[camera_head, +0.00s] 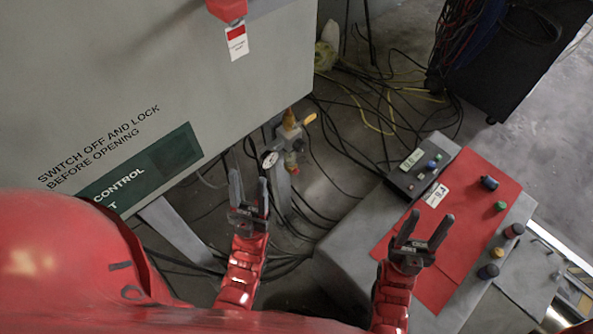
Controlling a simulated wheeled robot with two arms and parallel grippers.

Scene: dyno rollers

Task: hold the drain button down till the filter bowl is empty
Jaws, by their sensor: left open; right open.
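A filter unit (288,135) stands on a post below the grey cabinet, with a round white pressure gauge (270,160) and a yellow lever (309,119). A small bowl (291,159) seems to hang under it; its contents and the drain button are too small to make out. My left gripper (248,180) is open and empty, its fingers pointing up the picture. It shows just below and left of the gauge, apart from the unit as far as I can tell. My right gripper (431,216) is open and empty over the red panel of the control desk.
A grey cabinet (130,80) with a red lock and tag (237,40) fills the upper left. The control desk (345,240) with a red panel (470,200) and several buttons stands right. Loose cables (350,120) cover the floor between. A black cabinet (510,70) stands at the back.

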